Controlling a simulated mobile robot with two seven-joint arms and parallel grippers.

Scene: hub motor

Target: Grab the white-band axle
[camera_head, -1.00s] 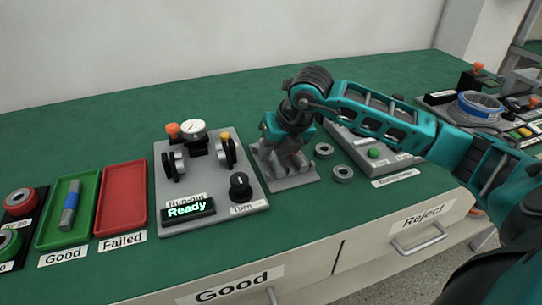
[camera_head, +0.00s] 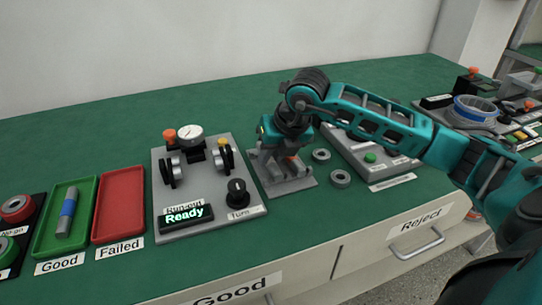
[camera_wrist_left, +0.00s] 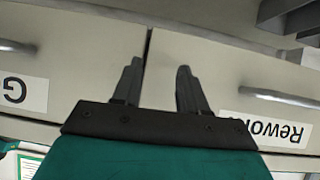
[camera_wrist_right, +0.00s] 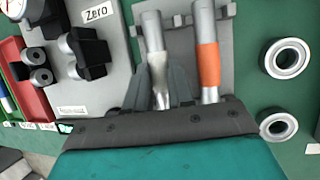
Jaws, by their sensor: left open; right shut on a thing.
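The white-band axle (camera_wrist_right: 152,32) is a grey rod with a paler, whitish stretch between my right gripper's fingers, seen in the right wrist view. My right gripper (camera_wrist_right: 158,88) is shut on it. The axle is at the grey axle stand (camera_head: 297,184); I cannot tell whether it is lifted clear. An orange-band axle (camera_wrist_right: 208,62) lies beside it to the right. In the head view the right gripper (camera_head: 274,150) is over the stand, largely hiding the held axle. My left gripper (camera_wrist_left: 152,88) is open and empty, in front of the drawer fronts.
A blue-band axle (camera_head: 68,208) lies in the green Good tray (camera_head: 44,240), beside the empty red Failed tray (camera_head: 120,205). The Run-out fixture (camera_head: 210,220) stands left of the stand. Two bearing rings (camera_head: 340,179) and (camera_head: 321,155) lie to its right.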

